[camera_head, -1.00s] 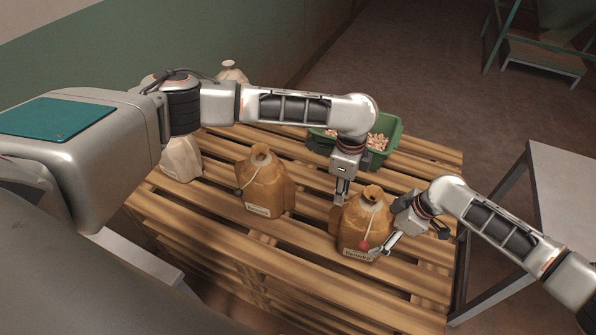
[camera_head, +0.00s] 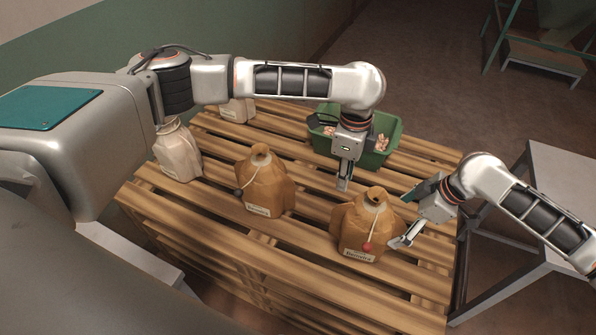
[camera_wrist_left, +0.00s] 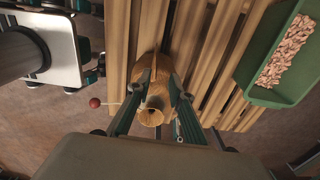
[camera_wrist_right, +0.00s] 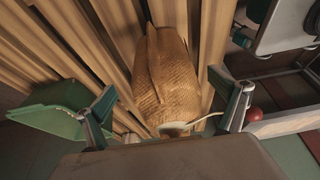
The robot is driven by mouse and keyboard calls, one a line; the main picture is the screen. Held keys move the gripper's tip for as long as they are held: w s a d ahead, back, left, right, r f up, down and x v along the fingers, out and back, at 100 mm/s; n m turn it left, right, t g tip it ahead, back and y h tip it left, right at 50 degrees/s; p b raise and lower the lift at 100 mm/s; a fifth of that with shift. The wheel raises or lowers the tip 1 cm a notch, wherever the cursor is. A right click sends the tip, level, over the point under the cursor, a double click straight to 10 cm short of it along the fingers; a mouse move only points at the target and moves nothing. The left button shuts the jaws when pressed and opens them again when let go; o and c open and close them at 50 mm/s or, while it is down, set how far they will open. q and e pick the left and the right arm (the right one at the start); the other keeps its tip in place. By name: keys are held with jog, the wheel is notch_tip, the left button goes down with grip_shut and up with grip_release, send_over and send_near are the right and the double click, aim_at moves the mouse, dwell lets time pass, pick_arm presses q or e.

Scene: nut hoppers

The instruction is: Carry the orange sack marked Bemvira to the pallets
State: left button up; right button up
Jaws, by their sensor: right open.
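The orange sack marked Bemvira (camera_head: 360,228) stands upright on the front right of the slatted wooden pallets (camera_head: 290,257), its label facing front and a red ball on a cord at its neck. My left gripper (camera_head: 344,184) is above and behind the sack, apart from it. In the left wrist view its open fingers are spread with the sack (camera_wrist_left: 152,68) beyond them. My right gripper (camera_head: 404,219) is open beside the sack's right side, with a gap. The right wrist view shows the sack (camera_wrist_right: 165,75) between and beyond its fingers.
Another orange sack (camera_head: 265,185) stands to the left, its label too small to read. Pale sacks (camera_head: 178,152) (camera_head: 238,110) stand farther left and back. A green crate of nuts (camera_head: 380,157) sits behind my left gripper. A grey table (camera_head: 565,185) stands at the right.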

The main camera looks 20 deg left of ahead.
jog(key=v, duration=0.3)
jog(key=shift+r, duration=0.2)
dwell(0.4)
